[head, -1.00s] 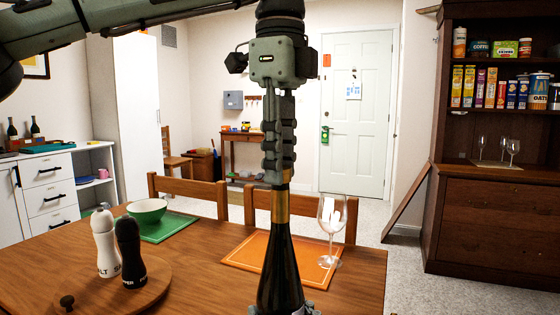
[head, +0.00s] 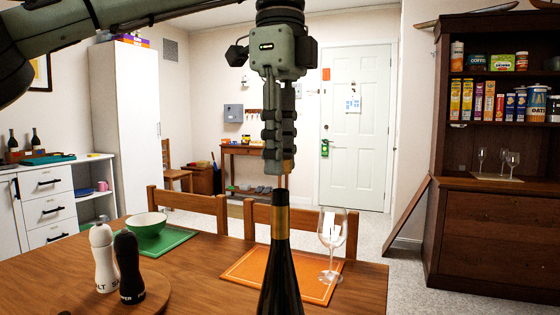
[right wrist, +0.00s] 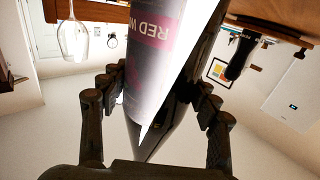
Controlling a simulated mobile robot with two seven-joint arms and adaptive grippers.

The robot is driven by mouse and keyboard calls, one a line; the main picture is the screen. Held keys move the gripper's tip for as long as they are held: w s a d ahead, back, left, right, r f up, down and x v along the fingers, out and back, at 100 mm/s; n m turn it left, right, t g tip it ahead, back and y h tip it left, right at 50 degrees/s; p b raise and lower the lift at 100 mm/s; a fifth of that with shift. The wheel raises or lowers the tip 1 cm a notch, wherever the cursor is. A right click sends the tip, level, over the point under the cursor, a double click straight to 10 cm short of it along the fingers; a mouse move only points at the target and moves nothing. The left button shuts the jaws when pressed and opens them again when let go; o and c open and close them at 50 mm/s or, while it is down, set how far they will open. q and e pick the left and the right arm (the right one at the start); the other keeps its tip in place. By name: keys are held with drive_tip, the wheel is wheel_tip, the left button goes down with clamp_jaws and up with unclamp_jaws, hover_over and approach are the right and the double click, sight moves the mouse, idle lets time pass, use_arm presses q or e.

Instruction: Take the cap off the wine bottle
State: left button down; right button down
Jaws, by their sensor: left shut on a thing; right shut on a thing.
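The dark wine bottle (head: 280,275) with a gold neck band stands upright at the front centre of the head view. My left gripper (head: 279,166) is just above the bottle's mouth, pointing down and shut on a small brown-gold piece that looks like the cap (head: 288,167). A narrow gap separates the gripper from the bottle top. In the right wrist view, my right gripper (right wrist: 156,88) is shut on the bottle (right wrist: 155,55), its fingers on both sides of the body by the "RED W" label. The right gripper does not show in the head view.
A wine glass (head: 332,235) stands on an orange placemat (head: 245,264) close right of the bottle. Salt (head: 103,258) and pepper (head: 128,268) mills stand at the left on a round board. A green bowl (head: 147,224) sits further back. A dark hutch (head: 495,235) stands right.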

use_arm(q)
drive_tip(key=shift+r, duration=1.25)
use_arm(e)
drive_tip(key=shift+c, duration=1.6)
unclamp_jaws()
